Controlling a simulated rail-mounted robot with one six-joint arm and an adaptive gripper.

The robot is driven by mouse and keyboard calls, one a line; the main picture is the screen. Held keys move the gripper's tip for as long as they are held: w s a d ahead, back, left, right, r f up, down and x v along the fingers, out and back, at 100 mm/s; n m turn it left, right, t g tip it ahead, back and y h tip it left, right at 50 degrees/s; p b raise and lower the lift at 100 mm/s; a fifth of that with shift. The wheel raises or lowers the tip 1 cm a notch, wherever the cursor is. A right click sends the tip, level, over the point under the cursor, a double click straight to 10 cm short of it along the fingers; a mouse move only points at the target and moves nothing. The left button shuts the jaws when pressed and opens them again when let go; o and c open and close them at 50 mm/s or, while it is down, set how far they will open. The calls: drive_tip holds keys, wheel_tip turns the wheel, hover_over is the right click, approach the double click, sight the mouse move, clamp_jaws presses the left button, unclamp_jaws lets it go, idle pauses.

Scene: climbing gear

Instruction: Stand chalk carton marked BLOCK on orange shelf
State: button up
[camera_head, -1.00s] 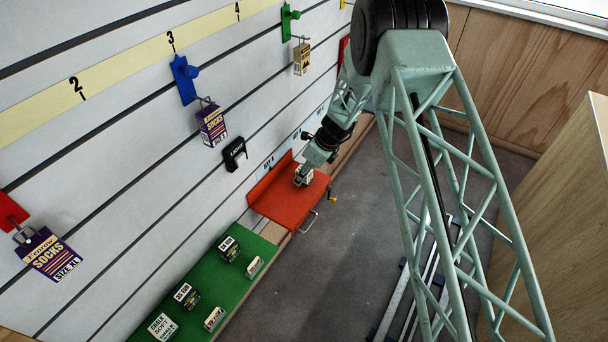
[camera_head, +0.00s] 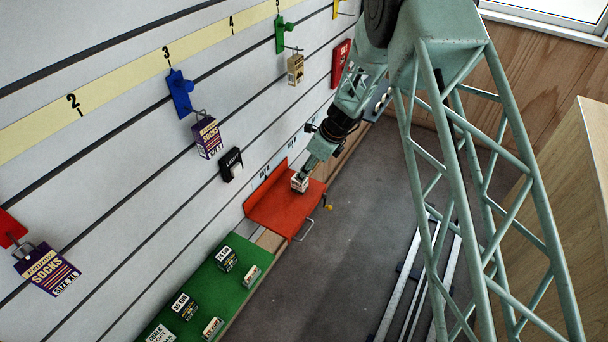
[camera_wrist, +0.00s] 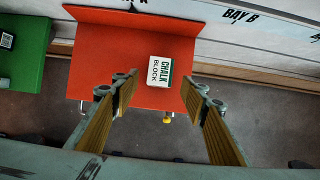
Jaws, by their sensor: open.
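The white and green chalk carton marked BLOCK (camera_wrist: 159,72) rests on the orange shelf (camera_wrist: 100,45) in the wrist view, near the shelf's front edge. Its lettered face is turned toward the wrist camera. In the head view the carton (camera_head: 299,182) shows on the orange shelf (camera_head: 272,212), right below my gripper (camera_head: 308,172). In the wrist view my gripper (camera_wrist: 160,98) is open. Its two wood-toned fingers are spread wide on either side of the carton, with visible gaps, and do not touch it there.
A green shelf (camera_head: 238,290) with several small cartons adjoins the orange one on the left. A slatted wall carries coloured hooks with hanging packs, such as a blue hook (camera_head: 180,93) and a black light pack (camera_head: 231,163).

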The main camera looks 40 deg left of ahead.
drive_tip(key=shift+v, duration=1.45)
